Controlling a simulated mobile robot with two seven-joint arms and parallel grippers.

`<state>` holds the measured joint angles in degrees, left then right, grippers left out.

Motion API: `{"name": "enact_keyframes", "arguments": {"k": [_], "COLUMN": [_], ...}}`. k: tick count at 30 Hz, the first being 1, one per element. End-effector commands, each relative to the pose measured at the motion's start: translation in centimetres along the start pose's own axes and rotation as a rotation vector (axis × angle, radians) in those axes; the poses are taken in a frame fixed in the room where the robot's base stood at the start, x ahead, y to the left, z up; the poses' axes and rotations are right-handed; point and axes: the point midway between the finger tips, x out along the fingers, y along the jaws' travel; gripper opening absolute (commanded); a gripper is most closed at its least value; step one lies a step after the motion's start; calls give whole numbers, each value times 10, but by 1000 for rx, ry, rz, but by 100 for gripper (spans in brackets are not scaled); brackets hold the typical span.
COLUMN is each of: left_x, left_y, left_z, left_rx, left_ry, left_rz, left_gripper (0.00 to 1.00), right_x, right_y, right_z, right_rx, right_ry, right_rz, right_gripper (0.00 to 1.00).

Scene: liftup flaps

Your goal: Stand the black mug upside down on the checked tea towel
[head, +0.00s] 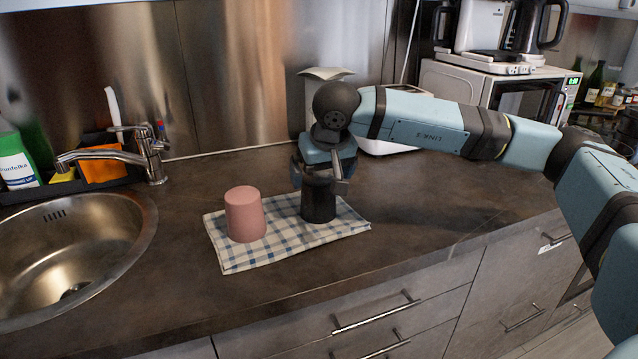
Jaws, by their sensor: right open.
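The black mug (318,206) stands on the right part of the checked tea towel (290,248). It looks upside down, but its top is partly hidden by my gripper. A pink mug (245,214) stands upside down on the left part of the towel. My right gripper (320,183) points down directly over the black mug, with its jaws open around the upper part. Whether a finger touches the mug cannot be told. My left gripper is not in view.
A round steel sink (75,250) with a tap (150,155) is at the left, with bottles and a caddy behind it. A microwave (500,95) with a coffee maker (520,25) on top stands at the back right. The counter right of the towel is clear.

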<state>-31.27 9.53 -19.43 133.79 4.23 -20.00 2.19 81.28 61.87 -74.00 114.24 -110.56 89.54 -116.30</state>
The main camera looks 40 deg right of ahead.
Motion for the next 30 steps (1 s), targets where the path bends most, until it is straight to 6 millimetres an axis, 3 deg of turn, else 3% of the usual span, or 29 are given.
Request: {"name": "enact_keyframes", "arguments": {"k": [1, 6, 12, 16, 30], "left_x": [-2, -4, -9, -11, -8], "left_y": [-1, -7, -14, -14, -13], "left_z": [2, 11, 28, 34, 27], "left_rx": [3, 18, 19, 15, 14], "left_ry": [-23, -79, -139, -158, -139], "left_rz": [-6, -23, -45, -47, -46], "left_gripper": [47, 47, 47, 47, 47], "right_x": [-15, -49, -70, -74, -74], "right_y": [0, 0, 0, 0, 0], "right_z": [-1, -1, -1, 0, -1], "right_rx": [-2, -2, 0, 0, 0], "right_ry": [3, 4, 2, 3, 3], "right_rz": [-1, -1, 0, 0, 0], "right_gripper": [100, 100, 100, 100, 100]}}
